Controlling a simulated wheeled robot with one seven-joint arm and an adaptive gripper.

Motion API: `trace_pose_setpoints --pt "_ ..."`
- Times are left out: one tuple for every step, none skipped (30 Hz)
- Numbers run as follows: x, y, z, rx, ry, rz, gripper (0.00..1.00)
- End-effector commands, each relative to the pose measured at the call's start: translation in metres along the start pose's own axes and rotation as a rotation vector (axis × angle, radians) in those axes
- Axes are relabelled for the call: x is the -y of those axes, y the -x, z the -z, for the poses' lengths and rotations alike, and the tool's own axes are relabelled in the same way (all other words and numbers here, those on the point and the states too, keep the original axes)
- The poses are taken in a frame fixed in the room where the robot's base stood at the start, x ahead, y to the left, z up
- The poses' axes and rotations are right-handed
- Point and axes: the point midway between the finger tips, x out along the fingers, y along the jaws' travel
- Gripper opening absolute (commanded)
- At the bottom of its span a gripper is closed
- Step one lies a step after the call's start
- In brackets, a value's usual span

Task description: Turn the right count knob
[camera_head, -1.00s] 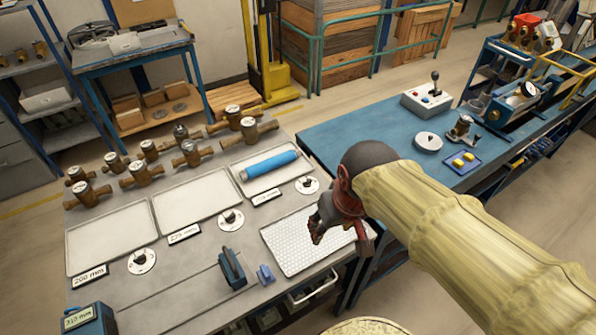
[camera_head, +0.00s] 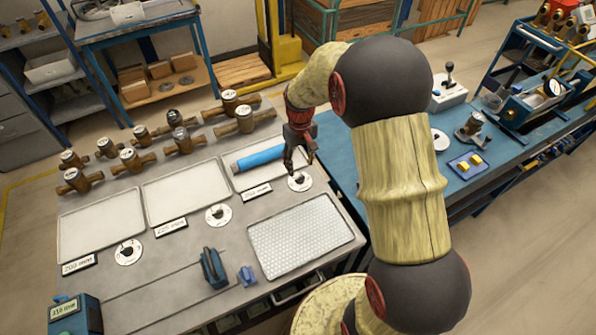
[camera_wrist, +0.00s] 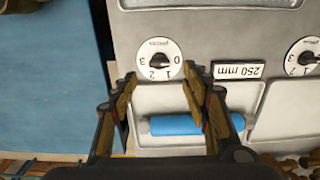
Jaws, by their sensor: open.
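The right count knob (camera_head: 299,180) is a small black knob on a round white dial at the right end of the row of dials. In the wrist view its dial (camera_wrist: 159,60) sits just beyond my fingertips, with numbers around it and the black pointer in the middle. My gripper (camera_head: 298,168) is open and empty, pointing down just above this dial in the head view. In the wrist view the fingers (camera_wrist: 165,76) stand apart, either side of the dial's near edge. Contact with the knob does not show.
A blue cylinder (camera_head: 260,157) lies in the tray close behind my gripper. The middle dial (camera_head: 218,216) and left dial (camera_head: 128,252) stand farther left. A white perforated mat (camera_head: 300,240) lies in front. Several brass meters line the back.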

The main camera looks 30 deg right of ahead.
Motion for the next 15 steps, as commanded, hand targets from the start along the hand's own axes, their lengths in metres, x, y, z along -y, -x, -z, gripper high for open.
trace_pose_setpoints --pt "0.0 -0.007 0.0 0.001 0.0 0.0 0.47" --pt "0.0 -0.012 0.0 0.001 0.0 0.0 0.47" --pt "0.0 -0.018 0.0 0.002 0.0 0.0 0.47" --pt "0.0 -0.023 -0.001 0.003 -0.001 0.001 0.47" --pt "0.0 -0.028 0.0 0.002 -0.001 0.0 0.47" --pt "0.0 -0.034 0.0 0.0 -0.001 0.0 0.47" --pt "0.0 -0.038 0.0 0.001 -0.001 0.0 0.47" --pt "0.0 -0.043 0.0 0.001 -0.001 0.0 0.47" --pt "0.0 -0.048 0.0 0.001 -0.001 0.0 0.47" --pt "0.0 -0.052 0.0 0.0 -0.001 0.0 0.47" --pt "0.0 -0.056 0.0 0.0 -0.001 0.0 0.47" --pt "0.0 -0.059 0.0 0.0 -0.001 0.0 0.47" --pt "0.0 -0.062 0.001 -0.001 -0.001 0.0 0.47" --pt "0.0 -0.064 0.001 -0.002 -0.001 0.0 0.47" --pt "0.0 -0.066 0.001 -0.003 -0.001 -0.001 0.47"
